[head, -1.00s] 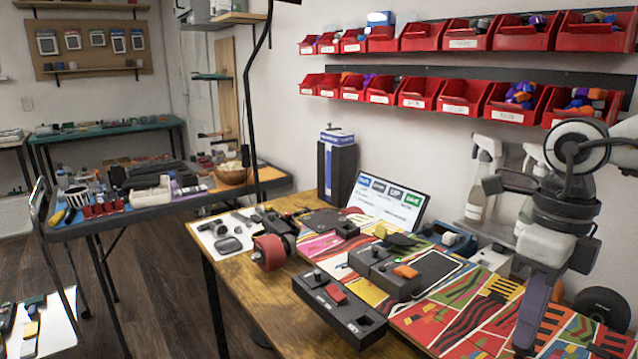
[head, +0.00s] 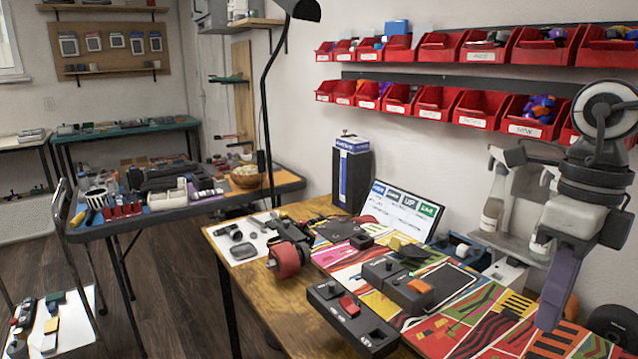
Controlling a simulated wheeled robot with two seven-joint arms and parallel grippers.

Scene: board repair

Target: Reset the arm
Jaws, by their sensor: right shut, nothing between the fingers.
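My right arm comes in at the right edge of the head view. Its gripper (head: 552,315) has purple fingers pointing down, held together with nothing between them. It hangs in front of the right part of the work table, over the colourful patterned mat (head: 440,335) in the picture. I cannot tell its exact height, but no contact with anything shows. My left arm and gripper are not in view.
Dark modules with an orange button (head: 420,286) and a red switch (head: 349,305) lie on the table. A red-wheeled part (head: 287,260), a tilted sign (head: 392,212) and a tall dark box (head: 350,175) stand nearby. Red bins (head: 437,101) line the wall.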

